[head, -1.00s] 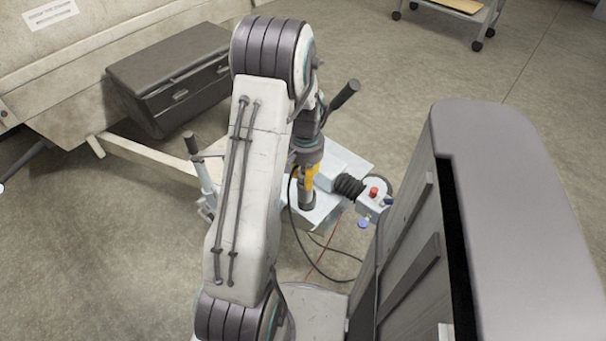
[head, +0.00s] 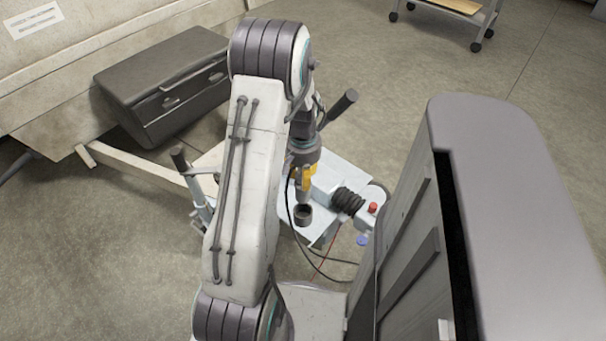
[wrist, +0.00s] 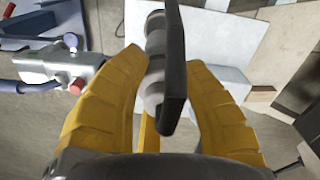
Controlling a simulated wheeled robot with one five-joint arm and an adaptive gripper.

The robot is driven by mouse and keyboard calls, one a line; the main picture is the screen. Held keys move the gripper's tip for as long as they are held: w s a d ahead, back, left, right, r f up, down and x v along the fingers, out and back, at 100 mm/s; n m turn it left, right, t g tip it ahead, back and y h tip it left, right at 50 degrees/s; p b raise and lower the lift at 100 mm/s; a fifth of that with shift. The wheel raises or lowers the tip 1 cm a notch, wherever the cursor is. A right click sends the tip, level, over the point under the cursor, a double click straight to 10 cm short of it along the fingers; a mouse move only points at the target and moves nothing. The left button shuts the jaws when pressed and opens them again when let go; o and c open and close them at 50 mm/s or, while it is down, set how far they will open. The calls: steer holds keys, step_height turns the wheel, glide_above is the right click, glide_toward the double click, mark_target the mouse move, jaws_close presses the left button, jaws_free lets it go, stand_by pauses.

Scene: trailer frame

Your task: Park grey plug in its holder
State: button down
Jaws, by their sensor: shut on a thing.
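My gripper (head: 302,182) has yellow fingers and points down over the light plate of the trailer frame. In the wrist view the yellow fingers (wrist: 165,105) close on the grey plug (wrist: 173,72), a dark grey body with rounded lighter parts along its left side. In the wrist view I cannot make out the cup.
A black ribbed coupling (head: 347,201) and a red button (head: 373,207) lie right of the plate (head: 322,232). A black cable (head: 297,238) hangs from near my gripper. A lever (head: 181,160) stands left and a dark chest (head: 163,85) behind. A trolley (head: 455,10) is at the back.

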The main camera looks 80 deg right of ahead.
mark_target(303, 199)
steer(key=shift+f+b, duration=0.8)
steer(key=shift+f, duration=0.85)
steer(key=shift+f+b, duration=1.15)
steer(key=shift+f, duration=0.05)
steer(key=shift+f+b, duration=2.15)
steer(key=shift+f, duration=0.35)
steer(key=c, duration=0.8)
jaws_free()
steer(key=shift+r, duration=0.1)
step_height(303, 199, up, 12)
steer(key=shift+f, duration=0.1)
